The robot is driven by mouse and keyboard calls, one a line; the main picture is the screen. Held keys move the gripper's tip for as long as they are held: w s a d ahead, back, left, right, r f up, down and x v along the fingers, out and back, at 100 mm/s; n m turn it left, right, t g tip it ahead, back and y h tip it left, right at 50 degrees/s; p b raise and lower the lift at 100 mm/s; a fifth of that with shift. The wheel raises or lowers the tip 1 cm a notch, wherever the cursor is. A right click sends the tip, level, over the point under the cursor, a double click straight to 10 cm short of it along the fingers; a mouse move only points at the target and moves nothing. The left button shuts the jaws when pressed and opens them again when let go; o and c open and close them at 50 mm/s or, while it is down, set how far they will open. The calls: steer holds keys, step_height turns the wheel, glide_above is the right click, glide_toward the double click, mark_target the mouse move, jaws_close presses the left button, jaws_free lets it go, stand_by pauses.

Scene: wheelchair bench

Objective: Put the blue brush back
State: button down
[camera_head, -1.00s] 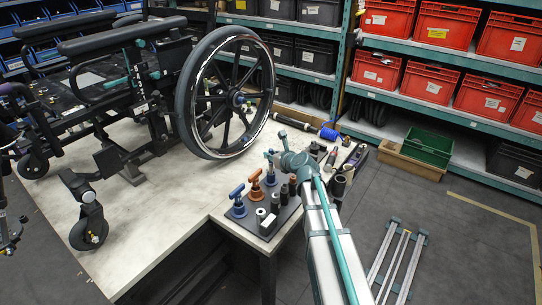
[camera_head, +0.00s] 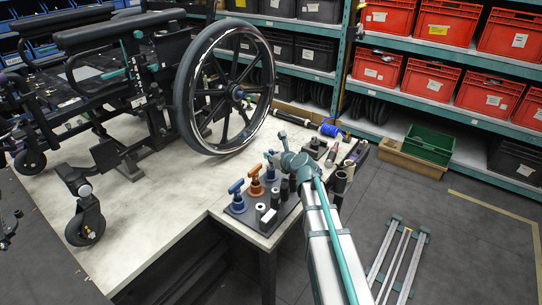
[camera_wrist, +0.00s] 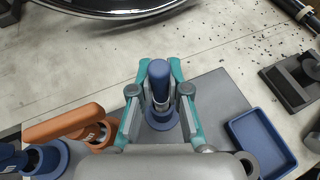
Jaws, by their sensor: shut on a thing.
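The blue brush (camera_wrist: 158,76) stands upright between my fingers in the wrist view, with a blue handle and a silver band below it. My gripper (camera_wrist: 160,92) is shut on it. A blue ring (camera_wrist: 162,118) shows directly beneath the brush; whether the brush is seated in it or held above it, I cannot tell. The ring is on a grey tool board (camera_wrist: 212,86). In the head view my gripper (camera_head: 271,159) is at the far side of this board (camera_head: 238,217), and the brush cannot be made out clearly there.
An orange T-handled tool (camera_head: 255,184) and a blue one (camera_head: 236,190) stand on the board, left of my gripper. A blue tray (camera_wrist: 262,143) is to its right. The wheelchair's large wheel (camera_head: 181,88) rises close behind. Dark tools lie to the right on the bench.

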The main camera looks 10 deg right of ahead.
steer(key=shift+f, duration=0.45)
steer(key=c, duration=1.1)
jaws_free()
steer(key=shift+o, duration=0.2)
steer(key=shift+s, duration=0.1)
